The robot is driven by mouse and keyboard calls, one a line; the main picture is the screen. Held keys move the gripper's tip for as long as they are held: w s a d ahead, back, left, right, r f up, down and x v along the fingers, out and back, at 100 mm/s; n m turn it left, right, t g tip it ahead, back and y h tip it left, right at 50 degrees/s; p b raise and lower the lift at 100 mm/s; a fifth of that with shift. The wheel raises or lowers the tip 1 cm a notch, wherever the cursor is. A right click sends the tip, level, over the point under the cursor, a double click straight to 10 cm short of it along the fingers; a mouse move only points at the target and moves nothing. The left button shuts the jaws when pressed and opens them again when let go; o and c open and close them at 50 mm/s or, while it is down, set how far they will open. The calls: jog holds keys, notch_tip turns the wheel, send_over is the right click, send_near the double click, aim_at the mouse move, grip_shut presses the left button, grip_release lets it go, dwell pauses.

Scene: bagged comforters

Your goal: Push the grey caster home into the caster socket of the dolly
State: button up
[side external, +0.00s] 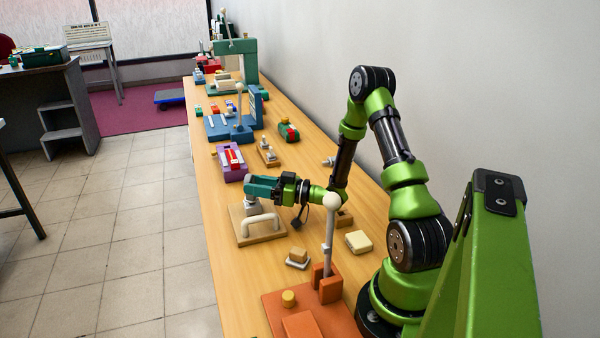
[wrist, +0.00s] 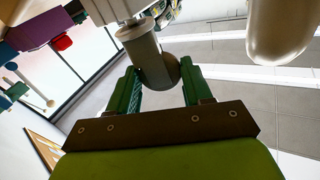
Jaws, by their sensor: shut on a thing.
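The dolly (side external: 270,237) is a light wooden board with a white arched handle, lying near the left edge of the bench. My gripper (side external: 251,188) reaches level over it with teal fingers. In the wrist view my gripper (wrist: 160,82) is shut on the grey caster (wrist: 146,52), a grey cylinder with a darker rounded end between the fingers. The caster also shows as a small grey piece (side external: 251,203) under the fingers, above the board. The socket is hidden, and I cannot tell how deep the caster sits. The pale handle (wrist: 280,30) looms at the wrist view's upper right.
An orange base with a white-knobbed post (side external: 330,240) stands in front. A small block on a plate (side external: 298,256) and a cream block (side external: 358,241) lie to the right. A purple box (side external: 232,162) stands just behind the dolly. Bare bench lies between them.

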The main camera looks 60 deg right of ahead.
jog(key=shift+a, duration=0.1)
jog(key=shift+r, duration=0.95)
jog(key=shift+s+a, duration=0.1)
dwell(0.6)
jog(key=shift+f, duration=1)
dwell(0.4)
jog(key=o, duration=1.2)
jog(key=shift+f, duration=0.15)
jog(key=shift+o, duration=0.2)
jog(key=shift+s, duration=0.2)
